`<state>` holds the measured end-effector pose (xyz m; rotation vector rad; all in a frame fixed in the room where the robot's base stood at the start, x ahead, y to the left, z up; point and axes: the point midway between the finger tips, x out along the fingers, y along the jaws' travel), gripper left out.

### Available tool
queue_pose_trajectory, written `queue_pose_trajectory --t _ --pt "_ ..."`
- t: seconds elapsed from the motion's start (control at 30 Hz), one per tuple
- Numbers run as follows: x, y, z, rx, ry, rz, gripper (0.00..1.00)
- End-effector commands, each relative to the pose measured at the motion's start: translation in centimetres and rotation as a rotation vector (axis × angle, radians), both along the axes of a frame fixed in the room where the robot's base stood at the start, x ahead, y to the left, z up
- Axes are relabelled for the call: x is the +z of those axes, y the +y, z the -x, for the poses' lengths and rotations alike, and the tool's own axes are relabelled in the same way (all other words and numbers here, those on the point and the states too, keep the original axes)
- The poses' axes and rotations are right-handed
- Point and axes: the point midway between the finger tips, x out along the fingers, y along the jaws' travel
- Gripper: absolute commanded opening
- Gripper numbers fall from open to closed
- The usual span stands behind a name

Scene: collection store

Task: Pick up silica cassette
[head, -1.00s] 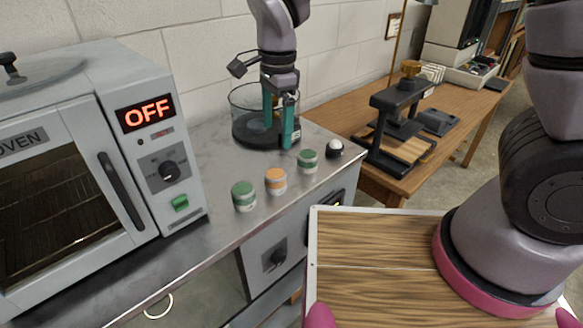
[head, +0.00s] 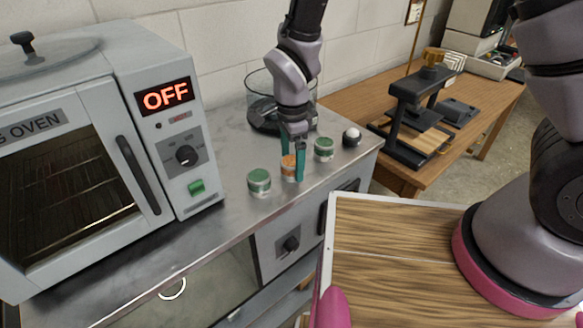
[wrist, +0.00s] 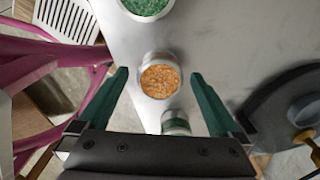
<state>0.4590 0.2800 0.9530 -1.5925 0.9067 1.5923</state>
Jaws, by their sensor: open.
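Three small round cassettes stand in a row on the steel counter. The orange one (head: 287,170) is in the middle, between a green one (head: 259,181) and another green one (head: 324,148). My gripper (head: 293,160) points down over the orange cassette, its teal fingers open; one finger partly hides it in the head view. In the wrist view the orange cassette (wrist: 160,80), filled with orange grains, shows between the spread fingertips of my gripper (wrist: 160,76), with a gap on each side. One green cassette (wrist: 147,6) is at the top edge; another (wrist: 175,122) is between the fingers, nearer the palm.
A grey oven (head: 90,150) reading OFF stands left on the counter (head: 225,195). A wooden table with a black press (head: 415,115) stands farther right.

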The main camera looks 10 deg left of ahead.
Motion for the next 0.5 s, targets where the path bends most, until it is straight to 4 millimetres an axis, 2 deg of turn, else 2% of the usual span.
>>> queue_pose_trajectory --t 0.27,0.3,0.47,0.5 --pt "-0.54 0.0 -0.01 0.0 0.001 -0.001 1.0" --pt "-0.54 0.0 -0.01 0.0 0.001 -0.001 0.96" --pt "-0.53 0.0 -0.01 0.0 0.0 0.0 0.35" --pt "-0.53 0.0 -0.01 0.0 0.0 0.0 0.2"
